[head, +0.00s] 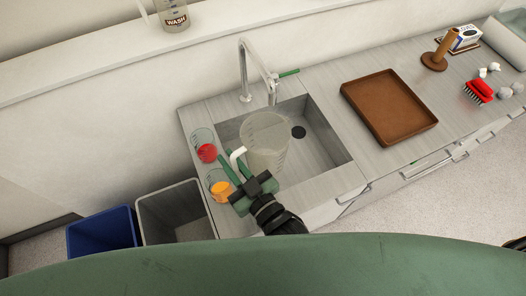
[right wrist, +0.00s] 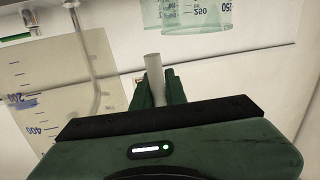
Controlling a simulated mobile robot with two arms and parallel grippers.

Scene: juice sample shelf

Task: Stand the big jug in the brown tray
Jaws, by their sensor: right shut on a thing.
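The big jug (head: 266,148) is clear with measuring marks and a white handle (head: 237,154). It is over the left part of the sink in the head view and looks roughly upright; its height above the sink is hard to tell. My right gripper (head: 232,165) is shut on the handle. In the right wrist view the handle (right wrist: 153,68) is between the fingers, and the marked jug wall (right wrist: 60,95) is at the left. The brown tray (head: 388,106) lies on the counter right of the sink, empty. My left gripper is not in view.
A beaker with red liquid (head: 206,152) and one with orange liquid (head: 221,190) stand left of the sink, close to my gripper. The faucet (head: 244,75) rises behind the sink. A brush (head: 479,91), a brown holder (head: 434,61) and small white pieces are right of the tray.

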